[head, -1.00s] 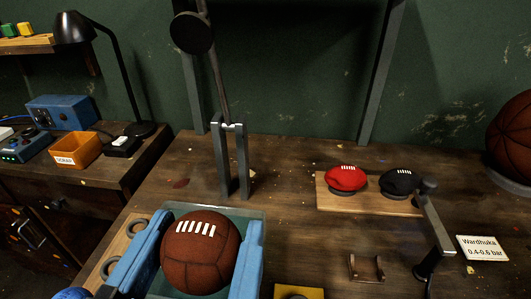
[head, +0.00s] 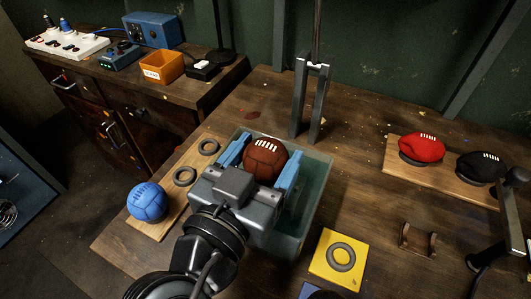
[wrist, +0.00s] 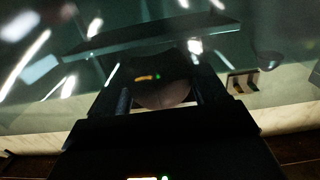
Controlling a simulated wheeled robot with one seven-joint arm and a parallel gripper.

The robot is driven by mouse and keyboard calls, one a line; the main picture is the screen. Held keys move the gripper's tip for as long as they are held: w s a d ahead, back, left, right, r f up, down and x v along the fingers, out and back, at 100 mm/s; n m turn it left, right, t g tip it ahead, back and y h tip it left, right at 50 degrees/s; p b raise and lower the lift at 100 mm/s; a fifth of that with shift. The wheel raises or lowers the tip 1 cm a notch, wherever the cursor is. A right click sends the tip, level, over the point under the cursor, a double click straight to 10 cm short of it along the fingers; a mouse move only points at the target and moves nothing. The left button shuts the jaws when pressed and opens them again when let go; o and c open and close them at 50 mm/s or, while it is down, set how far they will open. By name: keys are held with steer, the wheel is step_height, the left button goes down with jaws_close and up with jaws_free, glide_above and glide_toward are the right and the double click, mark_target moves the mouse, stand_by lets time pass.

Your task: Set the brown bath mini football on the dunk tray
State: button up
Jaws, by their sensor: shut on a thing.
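The brown mini football (head: 265,158) with white laces is between the two blue fingers of my gripper (head: 270,148), which is shut on it. In the wrist view the ball (wrist: 165,97) shows dimly between dark fingers. The ball and gripper are at a translucent teal tank (head: 314,205); how high the ball is above its floor is hard to tell. Left of the tank lies a wooden board with dark rings (head: 163,222); a blue mini football (head: 147,202) is on its near end. No label shows which piece is the dunk tray.
A yellow plate with a grey ring (head: 322,269) lies right of the tank. A metal post frame (head: 297,110) stands behind it. Red (head: 421,148) and black (head: 481,168) balls sit on a board at right. A small bracket (head: 417,240) and dark lever stand nearby.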

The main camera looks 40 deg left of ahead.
steer(key=shift+f, duration=0.2)
steer(key=o, duration=1.1)
steer(key=shift+r, duration=0.15)
steer(key=shift+s+r, duration=0.1)
steer(key=shift+s, duration=0.05)
steer(key=b+v, duration=0.2)
steer(key=v, duration=0.9)
steer(key=shift+s+d, duration=0.1)
steer(key=shift+s, duration=0.25)
steer(key=shift+s, duration=0.1)
